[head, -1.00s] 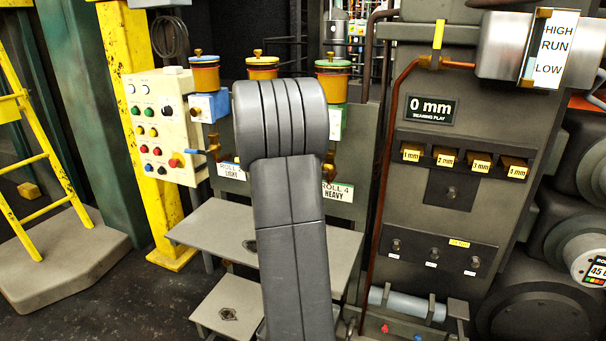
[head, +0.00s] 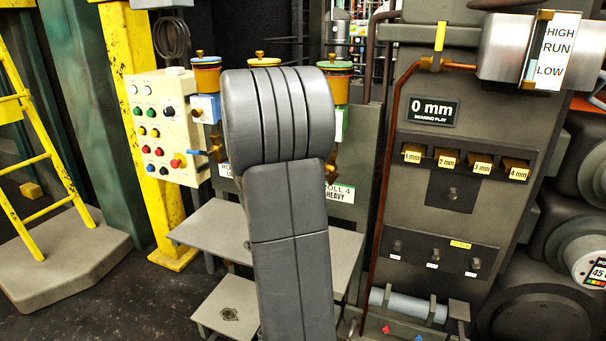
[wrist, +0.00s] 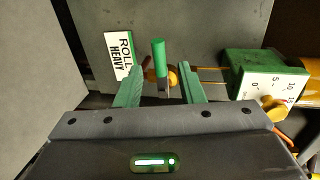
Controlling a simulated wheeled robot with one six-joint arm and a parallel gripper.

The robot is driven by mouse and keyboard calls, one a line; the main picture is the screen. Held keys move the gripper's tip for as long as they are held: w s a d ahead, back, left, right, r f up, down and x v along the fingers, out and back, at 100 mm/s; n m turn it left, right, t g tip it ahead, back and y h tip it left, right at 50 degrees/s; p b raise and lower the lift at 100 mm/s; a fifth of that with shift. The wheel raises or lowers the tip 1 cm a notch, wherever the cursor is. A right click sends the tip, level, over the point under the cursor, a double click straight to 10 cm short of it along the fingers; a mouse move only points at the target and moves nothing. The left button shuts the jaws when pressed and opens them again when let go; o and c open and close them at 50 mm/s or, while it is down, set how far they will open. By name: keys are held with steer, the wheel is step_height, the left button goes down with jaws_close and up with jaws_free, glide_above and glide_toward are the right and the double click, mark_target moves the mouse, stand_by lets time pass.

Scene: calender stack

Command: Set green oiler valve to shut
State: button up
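The green oiler (head: 335,68), with a green lid and amber cup, stands at the back above the ROLL 4 HEAVY label (head: 339,194). In the wrist view its valve's green lever (wrist: 158,52) points to the top of the picture, parallel to the label's text and crosswise to the thin pipe. The lever's brass body (wrist: 165,77) is partly hidden. My gripper (wrist: 162,92) is open, with one finger on each side of the lever's lower end. I see gaps on both sides. In the head view my arm hides the gripper and much of the valve.
The oiler's green box with a dial (wrist: 265,78) lies right of the fingers in the wrist view. Other oilers (head: 206,75) stand left in the head view, near a button panel (head: 165,125). Grey steps (head: 215,240) lie below. A brass-tagged rack (head: 465,160) stands right.

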steer(key=v, duration=0.8)
steer(key=shift+w, duration=0.1)
steer(key=x, duration=1.4)
